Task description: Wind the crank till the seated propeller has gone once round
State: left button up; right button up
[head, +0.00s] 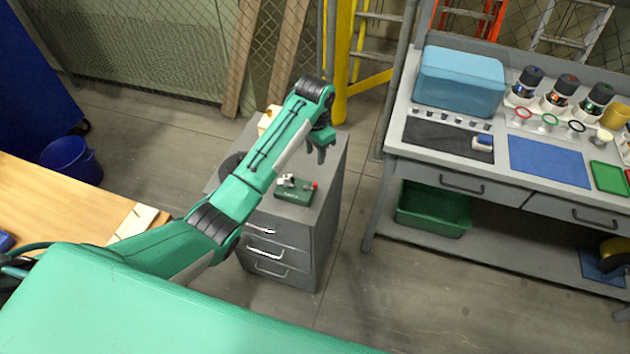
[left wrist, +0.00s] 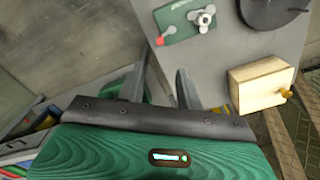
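A small green unit (head: 283,196) stands on top of a grey drawer cabinet. A pale propeller (left wrist: 202,18) sits on the unit's top, seen clearly in the left wrist view. A red knob (left wrist: 160,41), which looks like the crank's handle, is at the unit's edge; it also shows in the head view (head: 314,186). My left gripper (head: 321,154) hangs above the cabinet's right side, apart from the unit. In the left wrist view its two fingers (left wrist: 164,62) are spread with nothing between them. My right gripper is in neither view.
On the cabinet (head: 317,215) are also a wooden box (left wrist: 258,88) with a knob and a dark round disc (left wrist: 268,12). A workbench (head: 405,145) with a blue case and jars stands at the right. The floor between is clear.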

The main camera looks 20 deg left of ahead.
aim_at(315, 184)
pick_arm(q)
notch_tip(315, 184, down, 14)
jog(key=shift+r+p, duration=0.15)
jog(key=shift+p, duration=0.9)
grip_shut()
